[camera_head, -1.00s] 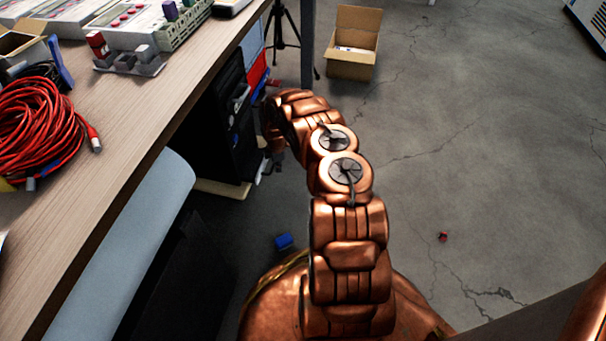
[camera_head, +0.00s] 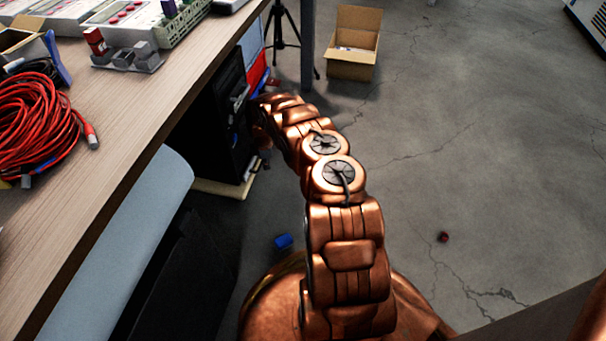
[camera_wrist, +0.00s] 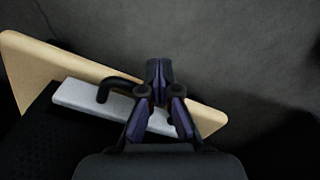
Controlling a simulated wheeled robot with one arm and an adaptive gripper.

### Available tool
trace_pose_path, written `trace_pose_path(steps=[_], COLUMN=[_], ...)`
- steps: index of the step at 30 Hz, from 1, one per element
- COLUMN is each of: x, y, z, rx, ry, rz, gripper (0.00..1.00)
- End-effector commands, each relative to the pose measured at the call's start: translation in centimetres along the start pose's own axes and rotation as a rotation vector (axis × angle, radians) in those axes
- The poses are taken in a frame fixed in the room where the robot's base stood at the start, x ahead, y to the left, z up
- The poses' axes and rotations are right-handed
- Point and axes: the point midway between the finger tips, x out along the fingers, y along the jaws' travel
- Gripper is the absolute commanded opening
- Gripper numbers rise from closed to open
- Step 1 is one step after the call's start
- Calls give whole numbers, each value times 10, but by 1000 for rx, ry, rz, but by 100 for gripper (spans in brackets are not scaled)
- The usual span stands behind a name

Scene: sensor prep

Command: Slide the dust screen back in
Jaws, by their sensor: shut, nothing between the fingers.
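In the wrist view, my gripper (camera_wrist: 159,72) is shut, with its dark purple fingertips together and nothing visible between them. Behind and below the fingers is a pale grey bar (camera_wrist: 82,97) with a black hooked handle (camera_wrist: 104,92), which looks like the dust screen. The fingers cover its middle, and I cannot tell whether they touch it. It lies beside a black perforated case (camera_wrist: 45,130). How far it sits in the case is unclear. In the head view the black computer case (camera_head: 222,125) stands under the desk, with my arm reaching to its right side.
A tan board (camera_head: 222,188) lies under the case and also shows in the wrist view (camera_wrist: 30,68). The desk (camera_head: 130,115) overhangs at left. A blue block (camera_head: 284,241) and a small red block (camera_head: 443,237) lie on the floor. The right floor is mostly clear.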

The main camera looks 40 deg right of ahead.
Motion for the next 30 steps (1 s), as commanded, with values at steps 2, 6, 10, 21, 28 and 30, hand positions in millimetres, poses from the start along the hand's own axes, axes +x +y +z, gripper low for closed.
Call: trace_pose_path(steps=[2, 6, 10, 21, 28, 30], x=[1, -1, -7, -29, -42, -47], y=[2, 2, 1, -5, -7, -8], z=[-4, -2, -1, 8, 13, 14], rx=[-1, 0, 0, 0, 1, 1], ry=[1, 0, 0, 0, 1, 0], rz=[1, -1, 0, -2, -1, -1], gripper=[0, 0, 0, 0, 0, 0])
